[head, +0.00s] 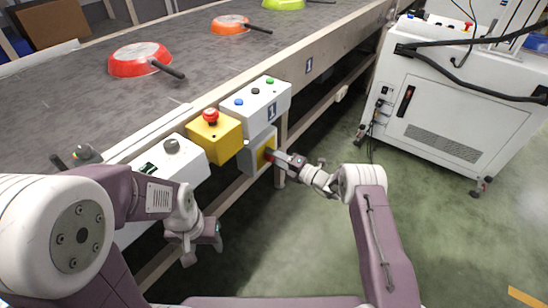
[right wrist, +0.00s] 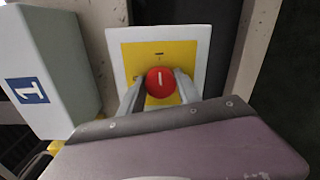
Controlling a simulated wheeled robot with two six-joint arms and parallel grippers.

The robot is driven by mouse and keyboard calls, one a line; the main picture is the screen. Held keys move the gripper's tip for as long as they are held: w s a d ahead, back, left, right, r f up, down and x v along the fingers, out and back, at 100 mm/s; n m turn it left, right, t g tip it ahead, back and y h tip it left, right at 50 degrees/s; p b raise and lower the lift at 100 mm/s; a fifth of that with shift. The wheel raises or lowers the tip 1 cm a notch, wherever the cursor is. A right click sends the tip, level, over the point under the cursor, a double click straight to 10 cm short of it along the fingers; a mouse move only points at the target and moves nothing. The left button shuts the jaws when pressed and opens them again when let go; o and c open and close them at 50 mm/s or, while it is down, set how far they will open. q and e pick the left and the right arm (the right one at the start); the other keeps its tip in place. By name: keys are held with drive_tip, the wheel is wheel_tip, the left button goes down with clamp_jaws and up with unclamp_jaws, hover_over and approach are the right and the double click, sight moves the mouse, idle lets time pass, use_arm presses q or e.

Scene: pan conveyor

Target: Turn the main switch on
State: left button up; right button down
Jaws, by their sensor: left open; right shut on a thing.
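The main switch is a red round knob (right wrist: 160,83) on a yellow plate (right wrist: 148,51) with a white surround, seen in the right wrist view. The knob's white line stands close to upright, and a small dark mark sits above it on the plate. In the head view the switch's grey box (head: 257,143) hangs on the conveyor's side. My right gripper (head: 272,155) reaches it from the right and hides the knob there. Its two fingers (right wrist: 160,90) are shut on the knob, one on each side. My left gripper (head: 203,248) is open and empty, low at the left.
A yellow box with a red emergency button (head: 210,115) and a white box with several coloured buttons (head: 263,101) sit beside the switch. Pans, including a red one (head: 130,60), lie on the conveyor belt (head: 80,90). A white cabinet (head: 460,115) stands right; green floor lies between.

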drive_tip(key=c, duration=0.9)
unclamp_jaws()
drive_tip(key=shift+o, duration=0.2)
drive_tip(key=p+v, duration=0.3)
drive_tip(key=v, duration=0.6)
drive_tip(key=shift+p, duration=0.35)
